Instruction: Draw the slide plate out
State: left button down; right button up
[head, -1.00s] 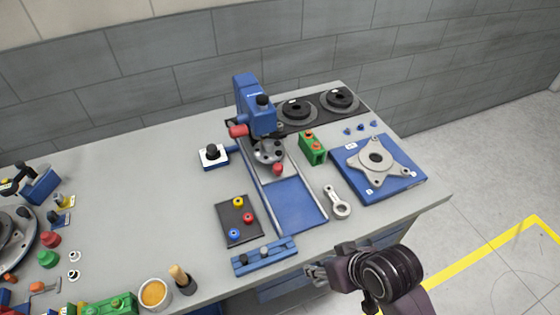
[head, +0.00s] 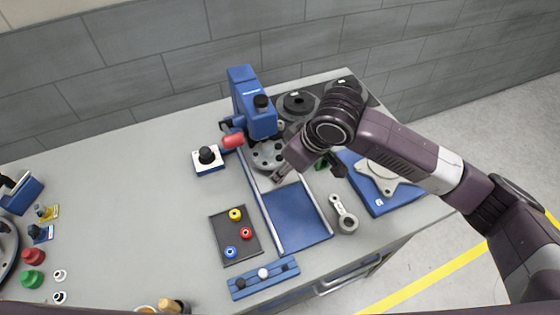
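The grey slide plate (head: 268,184) lies between two pale rails under the blue press (head: 252,108), at the far part of the blue slide bed (head: 297,215). A round grey disc with holes (head: 267,155) sits on it. My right gripper (head: 279,174) is at the plate's near end, where the red knob stood; the knob is hidden behind the gripper. The fingers are too small and covered to tell whether they are shut on it. The near part of the bed is bare blue. My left gripper is not in view.
A dark tray (head: 222,237) with coloured rings lies left of the bed. A blue block with knobs (head: 264,277) lies in front of it. A metal rod (head: 345,216) lies to the right. A red handle (head: 233,141) juts from the press.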

jog(key=x, duration=0.2)
jog(key=p+x, duration=0.1)
jog(key=x, duration=0.1)
jog(key=w+x, duration=0.1)
jog(key=x, duration=0.1)
jog(key=shift+w+d+f+p, duration=0.1)
jog(key=shift+w+d+p, duration=0.1)
jog(key=shift+p, duration=0.15)
jog(key=shift+w+a+f, duration=0.1)
jog(key=shift+f, duration=0.3)
jog(key=shift+c, duration=0.5)
grip_shut()
